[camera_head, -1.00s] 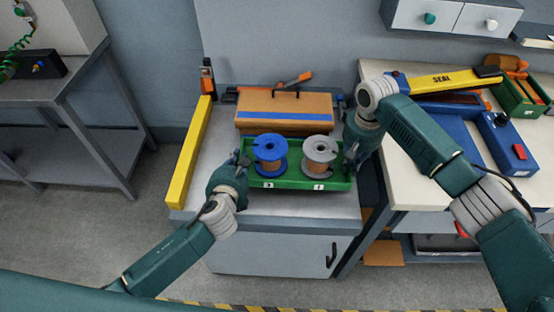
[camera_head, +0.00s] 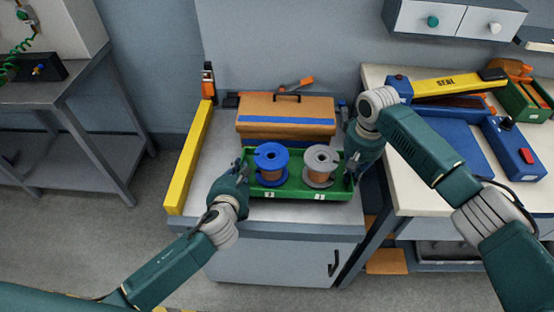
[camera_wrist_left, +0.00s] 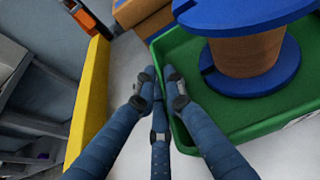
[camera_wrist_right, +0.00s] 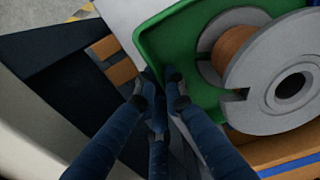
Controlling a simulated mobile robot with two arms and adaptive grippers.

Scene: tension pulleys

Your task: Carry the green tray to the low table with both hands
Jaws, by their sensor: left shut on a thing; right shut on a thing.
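The green tray (camera_head: 300,192) is over the grey low cabinet top, and I cannot tell whether it touches the surface. A blue spool (camera_head: 271,163) and a grey spool (camera_head: 321,165) stand upright in it, both wound with copper-coloured wire. My left gripper (camera_head: 242,170) is shut on the tray's left wall; that wall (camera_wrist_left: 172,95) shows between the fingers in the left wrist view. My right gripper (camera_head: 350,168) is shut on the tray's right wall, and the green tray also shows in the right wrist view (camera_wrist_right: 160,50). The fingertips are partly hidden by the walls.
An orange-brown toolbox (camera_head: 285,112) stands behind the tray. A yellow bar (camera_head: 188,160) runs along the cabinet's left edge. A white workbench (camera_head: 405,185) stands right, with a blue device (camera_head: 512,150). A grey table (camera_head: 60,95) stands left, with open floor between.

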